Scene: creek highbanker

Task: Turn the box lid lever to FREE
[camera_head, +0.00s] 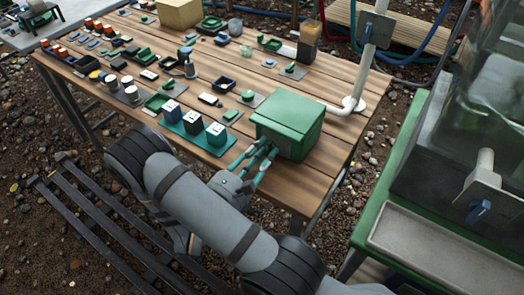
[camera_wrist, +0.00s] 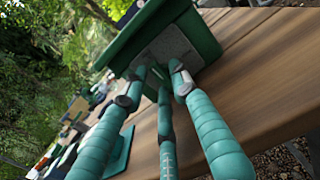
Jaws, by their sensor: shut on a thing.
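The green box (camera_head: 289,124) with its lid closed stands near the front right edge of the wooden table. In the wrist view the box (camera_wrist: 200,35) is tilted and has a grey plate (camera_wrist: 170,46) on its front face. My gripper (camera_head: 262,155) reaches the box's front with its teal fingers. In the wrist view my gripper (camera_wrist: 158,72) has its fingertips drawn together at the grey plate, shut on the lid lever. The lever is mostly hidden between the fingertips, so its setting and any FREE marking cannot be read.
Many small trays and parts cover the table's left. Bare wood (camera_head: 325,165) lies right of the box.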

